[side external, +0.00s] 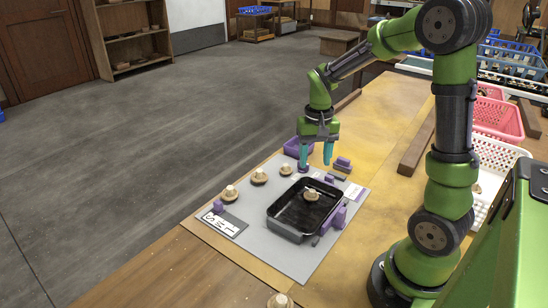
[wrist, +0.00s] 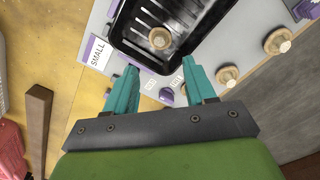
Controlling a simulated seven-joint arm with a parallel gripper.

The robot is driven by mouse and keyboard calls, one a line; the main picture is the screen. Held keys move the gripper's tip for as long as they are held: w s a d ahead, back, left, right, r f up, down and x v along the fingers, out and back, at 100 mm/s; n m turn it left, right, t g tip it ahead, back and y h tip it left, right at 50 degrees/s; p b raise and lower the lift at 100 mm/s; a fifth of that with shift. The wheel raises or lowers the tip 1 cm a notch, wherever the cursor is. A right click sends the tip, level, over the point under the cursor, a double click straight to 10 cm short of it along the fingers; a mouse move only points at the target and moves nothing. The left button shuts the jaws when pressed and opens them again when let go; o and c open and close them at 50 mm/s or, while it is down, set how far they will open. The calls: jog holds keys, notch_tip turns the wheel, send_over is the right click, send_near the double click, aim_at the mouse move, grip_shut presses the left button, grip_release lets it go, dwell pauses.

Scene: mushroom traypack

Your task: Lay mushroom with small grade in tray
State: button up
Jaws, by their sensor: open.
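The black tray (side external: 284,232) lies on a grey mat, with one pale mushroom (side external: 311,195) with a brown cap inside; in the wrist view this mushroom (wrist: 160,38) sits on the ribbed tray floor (wrist: 178,14). A white card reading SMALL (wrist: 97,51) lies beside the tray. A row of loose mushrooms runs along the mat's left side: one at the near end (side external: 229,193), one in the middle (side external: 259,177) and one farther along (side external: 286,169). My gripper (side external: 315,165) is open with nothing visibly held, above the mat's far end beyond the tray.
Purple blocks (side external: 338,216) stand beside the tray. A card with size letters (side external: 225,223) lies at the mat's near left corner. Another mushroom (side external: 280,300) is at the bottom edge. Pink (side external: 497,118) and white baskets (side external: 492,160) stand at right, past a wooden bar (side external: 416,150).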

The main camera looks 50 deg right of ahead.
jog(key=s+a+r+n+t+y, duration=0.1)
jog(key=s+a+r+n+t, duration=0.1)
jog(key=a+r, duration=0.4)
jog(key=s+a+r+n+t+y, duration=0.1)
jog(key=s+a+r+n+t, duration=0.2)
jog(key=a, duration=0.7)
jog(key=s+r+t, duration=0.2)
jog(key=s+r, duration=0.1)
jog(key=shift+a, duration=0.25)
